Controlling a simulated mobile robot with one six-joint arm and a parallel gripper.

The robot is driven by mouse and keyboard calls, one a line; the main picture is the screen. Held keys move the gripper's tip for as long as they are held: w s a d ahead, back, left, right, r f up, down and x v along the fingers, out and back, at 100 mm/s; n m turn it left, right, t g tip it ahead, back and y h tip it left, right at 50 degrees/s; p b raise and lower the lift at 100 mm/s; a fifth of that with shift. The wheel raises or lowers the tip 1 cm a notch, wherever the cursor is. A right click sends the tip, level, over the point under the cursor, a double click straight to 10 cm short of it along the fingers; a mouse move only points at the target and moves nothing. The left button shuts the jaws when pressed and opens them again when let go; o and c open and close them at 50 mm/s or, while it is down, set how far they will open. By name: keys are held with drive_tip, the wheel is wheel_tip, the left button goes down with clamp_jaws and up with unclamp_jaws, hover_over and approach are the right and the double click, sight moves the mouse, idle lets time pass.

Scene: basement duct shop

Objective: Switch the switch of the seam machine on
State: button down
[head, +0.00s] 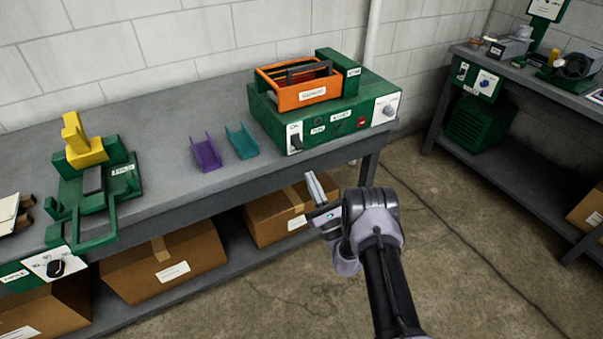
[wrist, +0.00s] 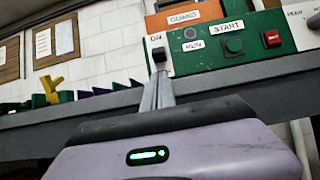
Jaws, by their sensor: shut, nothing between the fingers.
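A green machine box (head: 335,134) stands at the right end of the grey bench; no seam label is readable on it. A black lever switch (head: 296,142) sits on a white plate at its front left corner. The lever appears to point downward. My gripper (head: 312,179) is shut and empty, in front of the bench edge and below the switch. In the wrist view its fingertips (wrist: 161,76) appear just below the lever, with no clear contact.
The panel also has a red button (head: 362,122), a dark start button (wrist: 234,45) and a white dial (head: 387,107). An orange guard tray (head: 304,90) sits on top. Purple (head: 206,153) and teal (head: 241,141) channels lie left. Cardboard boxes (head: 165,262) fill the lower shelf.

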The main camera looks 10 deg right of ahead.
sight(298, 144)
drive_tip(key=x, duration=0.7)
drive_tip(key=shift+w+r+b, duration=0.2)
drive_tip(key=shift+b, duration=0.2)
